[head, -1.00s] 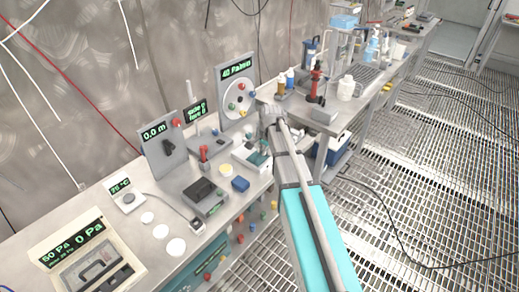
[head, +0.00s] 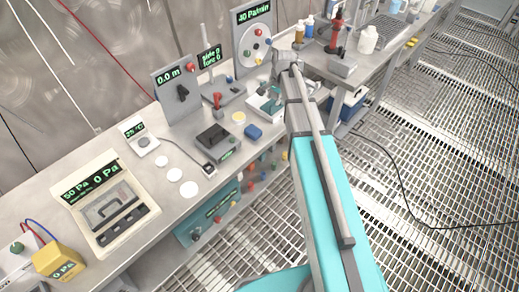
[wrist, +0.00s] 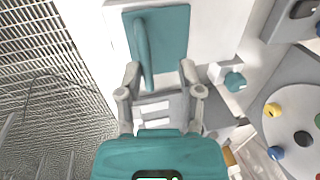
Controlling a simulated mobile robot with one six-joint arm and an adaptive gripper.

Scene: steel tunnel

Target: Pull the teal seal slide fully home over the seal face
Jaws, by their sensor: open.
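In the wrist view a teal plate (wrist: 172,32), which looks like the seal slide, lies on a white block (wrist: 215,35). A raised teal bar handle (wrist: 142,55) runs along its left part. My gripper (wrist: 160,70) is open, its two grey fingers apart at the plate's near edge. The handle lies between the finger lines, nearer the left finger; I cannot tell whether they touch. Nothing is held. In the head view the white and teal fixture (head: 264,105) sits at the bench's front edge, partly hidden by my arm. The seal face cannot be made out.
A small teal knob (wrist: 234,82) on a white block stands right of the fingers. A round dial panel (head: 256,45) with coloured knobs stands behind. Grated floor is right.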

